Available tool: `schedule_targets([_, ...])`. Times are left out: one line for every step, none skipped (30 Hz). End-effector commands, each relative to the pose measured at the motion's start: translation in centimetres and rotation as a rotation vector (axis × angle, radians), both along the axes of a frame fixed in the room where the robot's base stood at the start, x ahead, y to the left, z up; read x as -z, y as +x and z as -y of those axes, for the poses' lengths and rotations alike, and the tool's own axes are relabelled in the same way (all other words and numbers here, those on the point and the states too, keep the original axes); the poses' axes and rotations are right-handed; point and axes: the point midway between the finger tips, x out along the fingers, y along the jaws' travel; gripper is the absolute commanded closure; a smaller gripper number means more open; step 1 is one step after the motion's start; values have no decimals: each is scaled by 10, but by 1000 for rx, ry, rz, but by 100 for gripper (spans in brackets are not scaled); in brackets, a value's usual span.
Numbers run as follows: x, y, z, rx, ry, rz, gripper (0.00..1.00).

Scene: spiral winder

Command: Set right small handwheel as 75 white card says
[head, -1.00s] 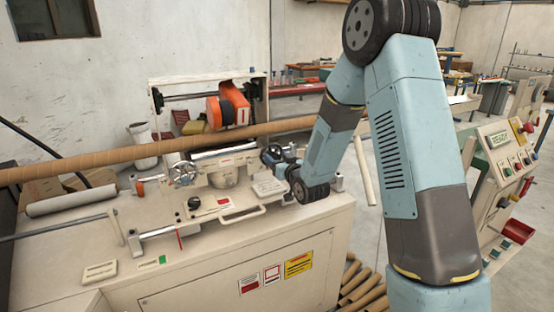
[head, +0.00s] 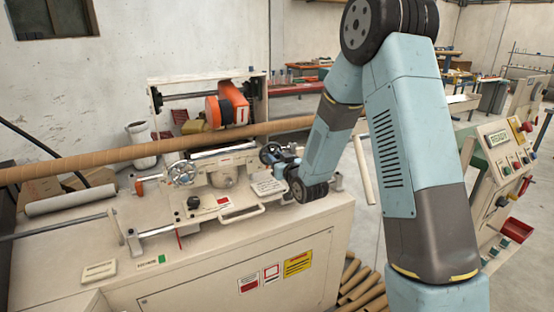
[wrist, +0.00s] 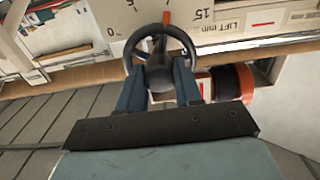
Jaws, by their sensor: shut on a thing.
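The small dark handwheel on the right (head: 270,153) is at the right end of the machine's top unit. In the wrist view the handwheel (wrist: 132,52) faces me, with a round hub and a dark rim. My gripper (wrist: 158,78) is shut on the handwheel, its blue-grey fingers on both sides of the hub. Behind the wheel is a pale dial (wrist: 112,14) with 0, 5 and 15 readable and an orange pointer (wrist: 166,17) at the top, between 5 and 15. A "LIFT mm" label (wrist: 218,27) is beside it. A white card (head: 268,187) lies in front of the wheel; its text is too small to read.
A silver handwheel (head: 181,173) is left on the same unit. A long brown tube (head: 100,165) crosses behind, close to my gripper. An orange and black head (head: 226,108) stands above it. Another pale card (head: 99,270) lies on the front-left top. A control panel (head: 505,150) is far right.

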Motion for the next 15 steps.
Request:
schedule_targets([-1, 1, 2, 5, -18, 10, 96])
schedule_targets([-1, 1, 2, 5, -30, 15, 96])
schedule_targets([-1, 1, 2, 5, -50, 23, 96])
schedule_targets([-1, 1, 2, 5, -65, 31, 96])
schedule_targets([-1, 1, 1, 5, -85, 39, 96])
schedule_targets([-1, 1, 1, 5, -109, 49, 96])
schedule_targets([-1, 1, 1, 5, -130, 58, 96])
schedule_targets([-1, 1, 1, 5, -153, 67, 96])
schedule_targets([-1, 1, 1, 5, -182, 80, 96])
schedule_targets([-1, 1, 0, 5, -204, 89, 96])
schedule_targets([-1, 1, 0, 5, -227, 98, 96])
schedule_targets([-1, 1, 0, 5, -257, 111, 96])
schedule_targets([-1, 1, 0, 4, -280, 121, 96])
schedule_targets([-1, 1, 0, 4, -301, 130, 96])
schedule_targets([-1, 0, 0, 3, -331, 142, 96])
